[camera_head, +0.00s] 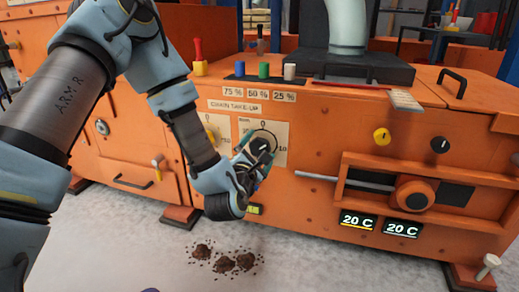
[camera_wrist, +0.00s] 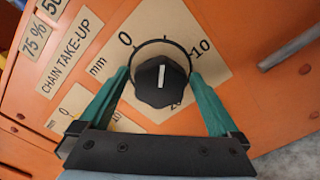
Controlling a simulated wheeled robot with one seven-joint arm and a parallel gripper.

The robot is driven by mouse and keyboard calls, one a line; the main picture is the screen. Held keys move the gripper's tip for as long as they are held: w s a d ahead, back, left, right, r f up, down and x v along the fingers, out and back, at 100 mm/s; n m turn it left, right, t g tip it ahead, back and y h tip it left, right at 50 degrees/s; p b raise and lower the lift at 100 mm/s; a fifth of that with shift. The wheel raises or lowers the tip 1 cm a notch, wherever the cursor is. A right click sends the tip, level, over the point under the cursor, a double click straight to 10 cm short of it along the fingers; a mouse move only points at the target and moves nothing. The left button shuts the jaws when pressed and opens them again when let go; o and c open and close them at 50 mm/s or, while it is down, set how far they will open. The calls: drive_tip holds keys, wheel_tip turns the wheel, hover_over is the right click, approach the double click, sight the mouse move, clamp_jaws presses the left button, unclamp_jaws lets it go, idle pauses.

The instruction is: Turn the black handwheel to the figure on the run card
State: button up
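The black handwheel (camera_wrist: 147,93) sits on a cream dial plate (camera_wrist: 185,28) marked in mm. In the wrist view the 0 is at the upper left of the wheel and the 10 at the upper right; a figure below is partly hidden. The wheel's white mark points nearly straight up in that view, between 0 and 10. My gripper (camera_wrist: 161,88) is open, with one teal finger on each side of the wheel and gaps showing. In the head view my gripper (camera_head: 254,172) partly covers the handwheel (camera_head: 260,144). No run card is clearly readable.
A second dial plate (camera_head: 218,130) with a yellow knob is left of this one. A grey rod (camera_head: 318,176) sticks out to the right, near an orange round housing (camera_head: 415,193). Brown clumps (camera_head: 224,262) lie on the floor.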

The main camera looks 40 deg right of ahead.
drive_tip(key=c, duration=1.2)
drive_tip(key=shift+m, duration=0.3)
drive_tip(key=m+p, duration=0.1)
drive_tip(key=m, duration=0.3)
drive_tip(key=shift+p, duration=0.3)
drive_tip(key=m+p, duration=0.1)
drive_tip(key=m, duration=0.4)
drive_tip(key=shift+m, duration=0.4)
drive_tip(key=o, duration=1.3)
